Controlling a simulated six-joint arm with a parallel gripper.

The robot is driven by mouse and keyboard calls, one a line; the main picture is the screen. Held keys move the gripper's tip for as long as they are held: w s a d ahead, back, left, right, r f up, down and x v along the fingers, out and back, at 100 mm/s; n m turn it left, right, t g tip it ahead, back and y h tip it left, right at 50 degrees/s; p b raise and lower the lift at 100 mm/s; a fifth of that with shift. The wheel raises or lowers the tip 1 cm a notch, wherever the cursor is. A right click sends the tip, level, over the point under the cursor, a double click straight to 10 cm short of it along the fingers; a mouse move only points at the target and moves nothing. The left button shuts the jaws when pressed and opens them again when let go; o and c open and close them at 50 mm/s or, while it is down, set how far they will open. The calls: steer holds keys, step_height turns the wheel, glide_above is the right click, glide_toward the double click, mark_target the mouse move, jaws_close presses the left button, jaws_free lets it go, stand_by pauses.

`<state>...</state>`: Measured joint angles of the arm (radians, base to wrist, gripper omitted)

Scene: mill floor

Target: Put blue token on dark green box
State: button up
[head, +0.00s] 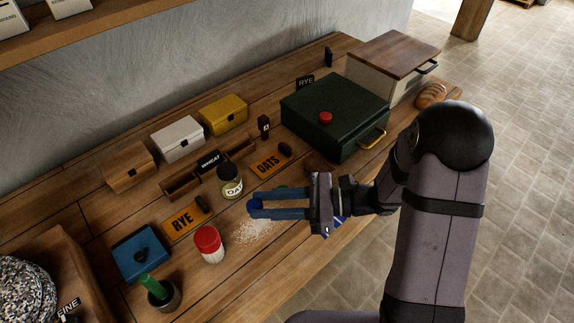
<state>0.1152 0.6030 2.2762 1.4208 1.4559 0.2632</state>
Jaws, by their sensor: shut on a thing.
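The dark green box (350,132) stands at the right middle of the table, lid shut, with a brass handle on its front. A red round token (326,117) lies on its lid. My gripper (251,207) is shut on the blue token (254,205), at the fingertips, over the table's front middle. The fingers hide part of the token. The gripper is to the left of and nearer than the dark green box, apart from it. I cannot tell its exact height above the table.
A jar (230,183) stands just behind my fingers, and a red-lidded shaker (209,244) to their left. Spilled grains (252,231) lie below. OATS (270,163) and RYE (184,221) plates lie nearby. A cream bin with a wooden lid (393,57) stands behind the green box.

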step_height(320, 180, up, 10)
steer(key=m+t+h+b, duration=0.3)
steer(key=m+t+h, duration=0.5)
steer(key=m+t, duration=0.5)
glide_above(351, 121)
steer(key=n+t, duration=0.1)
steer(key=shift+f+p, duration=0.95)
steer(key=shift+f, duration=3.9)
steer(key=shift+d+f, duration=0.1)
steer(key=shift+f, duration=0.1)
steer(key=o, duration=1)
steer(key=shift+r, duration=0.1)
